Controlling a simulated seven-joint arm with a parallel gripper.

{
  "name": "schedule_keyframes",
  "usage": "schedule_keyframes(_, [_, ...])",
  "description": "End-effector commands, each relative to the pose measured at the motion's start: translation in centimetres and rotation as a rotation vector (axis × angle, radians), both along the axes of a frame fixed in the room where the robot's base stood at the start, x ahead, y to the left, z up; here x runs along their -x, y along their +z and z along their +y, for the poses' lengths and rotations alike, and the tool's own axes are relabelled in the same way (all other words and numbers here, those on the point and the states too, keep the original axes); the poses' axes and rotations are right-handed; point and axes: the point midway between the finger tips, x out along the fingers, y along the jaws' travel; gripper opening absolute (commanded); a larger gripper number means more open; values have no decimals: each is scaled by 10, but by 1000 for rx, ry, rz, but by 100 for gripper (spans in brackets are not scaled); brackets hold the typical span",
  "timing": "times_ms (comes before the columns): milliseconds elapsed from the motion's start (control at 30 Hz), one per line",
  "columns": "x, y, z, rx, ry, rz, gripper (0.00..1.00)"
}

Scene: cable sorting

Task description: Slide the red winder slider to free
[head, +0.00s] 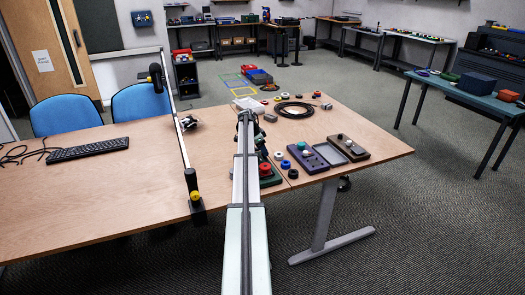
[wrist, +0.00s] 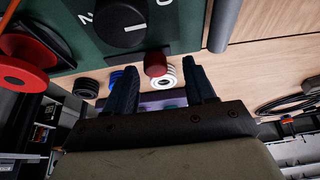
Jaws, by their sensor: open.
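The green winder (wrist: 80,30) fills the upper left of the wrist view, with a black dial (wrist: 120,22) and white numerals on its face. A small red knob (wrist: 155,64), which looks like the slider, stands at its lower edge. A larger red disc (wrist: 22,62) is at its left. My gripper (wrist: 160,72) is open, and the red knob appears between its two dark fingertips, with a gap on each side. I cannot tell how deep the knob is between them.
Black, blue and white rings (wrist: 170,76) lie beyond the fingers. In the head view, a purple tray (head: 303,160) and a brown tray (head: 348,148) sit to the right. A coiled black cable (head: 294,110) lies behind. The wooden table's left part (head: 110,185) is mostly clear.

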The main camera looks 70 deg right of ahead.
Motion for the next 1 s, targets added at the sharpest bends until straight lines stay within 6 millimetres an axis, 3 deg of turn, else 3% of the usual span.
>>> schedule_keyframes(600, [-29, 100, 29, 2, 1, -1, 55])
schedule_keyframes(800, [-35, 117, 34, 1, 1, -1, 55])
schedule_keyframes(1000, [-36, 121, 35, 1, 0, -1, 55])
